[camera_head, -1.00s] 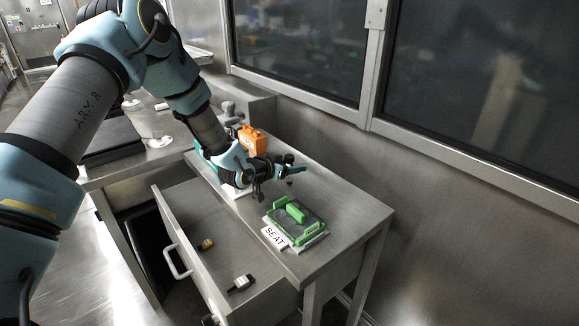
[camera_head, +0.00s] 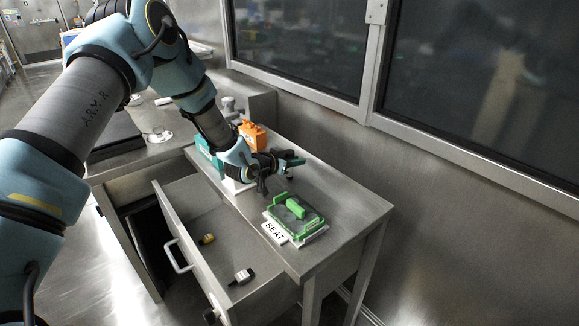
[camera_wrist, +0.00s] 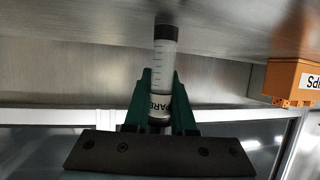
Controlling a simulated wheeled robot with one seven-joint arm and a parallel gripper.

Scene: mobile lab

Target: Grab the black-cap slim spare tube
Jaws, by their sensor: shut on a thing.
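A slim clear tube (camera_wrist: 164,55) with graduation marks and a white label reading "...ARE" stands between the fingers in the wrist view. It has dark parts at both ends; I cannot tell which is the cap. My gripper (camera_wrist: 160,100) is shut on it around the labelled part. In the head view my gripper (camera_head: 290,162) is above the bench, behind the green seat fixture; the tube is not clear there.
A green fixture (camera_head: 318,222) with a "SEAT" sign sits at the bench's front. An orange box (camera_head: 252,135) and a teal one (camera_head: 205,152) stand behind. The open drawer (camera_head: 200,200) holds a yellow-marked item (camera_head: 207,239) and a black-and-white bottle (camera_head: 242,277). A wall borders the right.

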